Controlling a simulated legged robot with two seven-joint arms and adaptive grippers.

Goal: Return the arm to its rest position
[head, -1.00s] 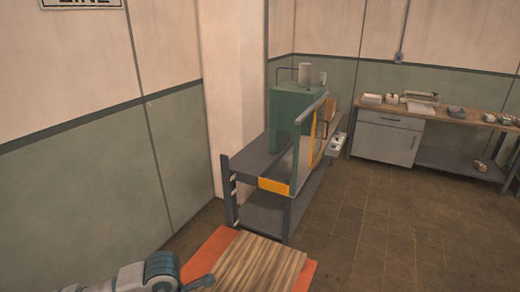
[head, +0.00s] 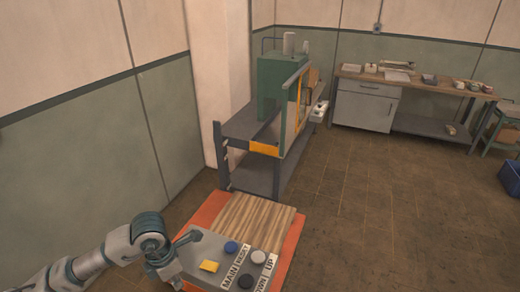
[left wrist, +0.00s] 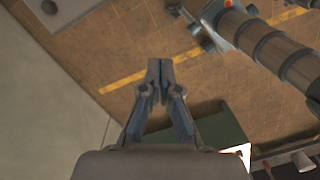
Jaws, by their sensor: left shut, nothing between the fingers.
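My left arm (head: 88,262) comes in from the lower left in the head view, bent beside the grey control box. My left gripper (head: 188,238) is at the box's left end, seen partly and small. In the left wrist view, the left gripper's fingers (left wrist: 158,68) meet at the tips with nothing between them, above the floor. I cannot tell whether the gripper touches the box. My right gripper is in neither view.
A green machine (head: 283,85) stands on a grey bench beyond.

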